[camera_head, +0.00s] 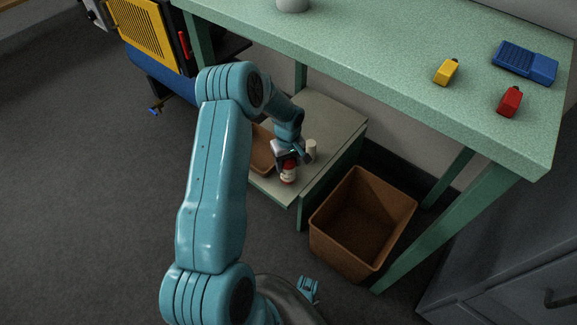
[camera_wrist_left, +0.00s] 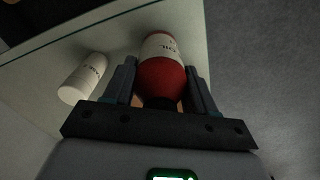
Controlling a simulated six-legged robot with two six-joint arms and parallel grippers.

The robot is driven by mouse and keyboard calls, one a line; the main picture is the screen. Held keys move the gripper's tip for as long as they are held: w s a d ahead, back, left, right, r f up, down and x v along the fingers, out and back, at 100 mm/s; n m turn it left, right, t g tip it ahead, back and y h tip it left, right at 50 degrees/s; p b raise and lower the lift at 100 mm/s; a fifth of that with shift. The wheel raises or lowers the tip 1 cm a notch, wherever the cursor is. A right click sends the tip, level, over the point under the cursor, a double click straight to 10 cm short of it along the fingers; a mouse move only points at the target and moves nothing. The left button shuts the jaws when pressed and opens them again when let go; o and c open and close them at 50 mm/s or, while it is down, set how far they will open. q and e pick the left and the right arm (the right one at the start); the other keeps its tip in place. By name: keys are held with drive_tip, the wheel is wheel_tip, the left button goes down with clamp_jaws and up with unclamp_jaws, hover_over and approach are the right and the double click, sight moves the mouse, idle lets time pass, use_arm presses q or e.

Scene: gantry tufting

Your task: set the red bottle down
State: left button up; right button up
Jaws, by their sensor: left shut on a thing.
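The red bottle (camera_head: 289,172) with a white label is at the front edge area of the low shelf (camera_head: 322,112) under the green table. My left gripper (camera_head: 291,157) is shut on it from above. In the left wrist view the red bottle (camera_wrist_left: 161,72) sits between the two fingers of my left gripper (camera_wrist_left: 160,90), its dark neck toward the palm. Its base looks on or very near the shelf surface; I cannot tell if it touches. My right gripper is not clearly seen.
A white bottle (camera_head: 311,150) stands beside the gripper; it also shows in the wrist view (camera_wrist_left: 82,79). A brown tray (camera_head: 262,150) lies left on the shelf. A brown bin (camera_head: 336,222) stands on the floor. The green tabletop (camera_head: 370,55) overhangs the back of the shelf.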

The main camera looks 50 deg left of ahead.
use_arm(q)
drive_tip(key=shift+f, duration=0.9)
drive_tip(key=shift+r, duration=0.1)
drive_tip(key=shift+w+f, duration=0.1)
drive_tip(key=shift+f, duration=0.1)
drive_tip(key=o, duration=1.2)
drive_tip(key=shift+o, duration=0.2)
drive_tip(key=shift+r, duration=0.1)
